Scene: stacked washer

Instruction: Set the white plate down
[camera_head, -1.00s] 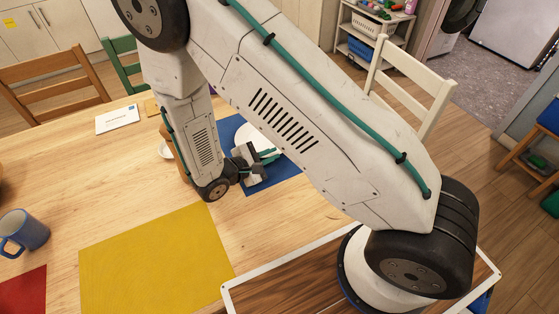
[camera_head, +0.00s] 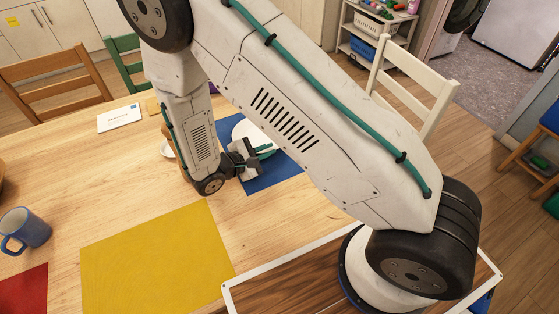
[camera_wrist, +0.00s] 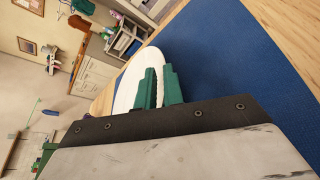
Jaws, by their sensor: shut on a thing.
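The white plate (camera_wrist: 129,82) shows in the wrist view, with its rim between the green fingers of my gripper (camera_wrist: 160,88). My gripper is shut on the plate's rim. In the head view the plate (camera_head: 243,129) is partly hidden behind my arm and gripper (camera_head: 265,151). It is over the blue placemat (camera_head: 272,181). The placemat (camera_wrist: 240,50) fills much of the right side of the wrist view. I cannot tell whether the plate touches the mat.
A yellow placemat (camera_head: 155,262) lies nearer on the wooden table. A blue mug (camera_head: 25,231) stands at the left beside a red mat (camera_head: 25,292). A white card (camera_head: 119,117) lies at the far side. A white chair (camera_head: 418,85) stands beyond the table.

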